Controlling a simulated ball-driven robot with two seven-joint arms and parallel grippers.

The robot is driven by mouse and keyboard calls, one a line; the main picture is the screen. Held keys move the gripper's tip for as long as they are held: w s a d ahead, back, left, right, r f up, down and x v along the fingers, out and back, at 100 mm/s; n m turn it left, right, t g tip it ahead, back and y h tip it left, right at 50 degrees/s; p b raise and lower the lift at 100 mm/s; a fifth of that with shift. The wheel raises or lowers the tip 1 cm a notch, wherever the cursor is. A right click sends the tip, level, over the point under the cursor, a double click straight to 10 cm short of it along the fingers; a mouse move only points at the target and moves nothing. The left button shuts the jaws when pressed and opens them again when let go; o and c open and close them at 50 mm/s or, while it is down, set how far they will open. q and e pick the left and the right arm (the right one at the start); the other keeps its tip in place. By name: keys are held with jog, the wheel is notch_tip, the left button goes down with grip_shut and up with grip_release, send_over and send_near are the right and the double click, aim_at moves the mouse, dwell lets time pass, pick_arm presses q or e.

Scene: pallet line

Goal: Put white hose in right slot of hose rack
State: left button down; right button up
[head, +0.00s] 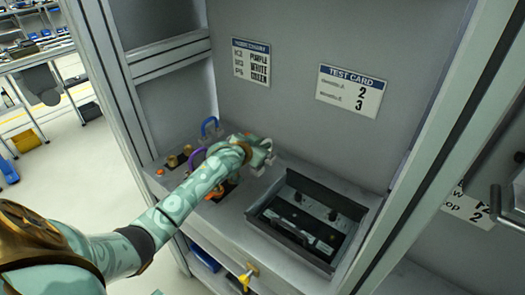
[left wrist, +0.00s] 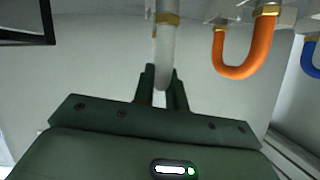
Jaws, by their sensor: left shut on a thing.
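My left gripper (head: 262,152) reaches over the grey bench in the head view. In the left wrist view its two dark fingers (left wrist: 163,92) are shut on the white hose (left wrist: 165,55). The upper end of the hose in that view has a brass fitting. The hose's lower end is between the fingers. In the head view my gripper and arm mostly hide the white hose. I cannot make out the hose rack's slots. My right gripper is not in view.
An orange hose (left wrist: 245,70) and a blue hose (left wrist: 310,58) are beside the white one in the wrist view. A blue loop (head: 210,124) and a purple hose (head: 195,158) stand near my wrist. A black tray (head: 258,213) is to the right. A test card (head: 350,90) hangs behind.

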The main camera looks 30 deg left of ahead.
pick_arm(q)
jog(key=shift+f, duration=0.7)
jog(key=shift+r, duration=0.15)
jog(key=c, duration=1.4)
grip_release()
jog(key=shift+c, duration=0.2)
jog(key=p+v, duration=0.4)
jog(key=v, duration=0.8)
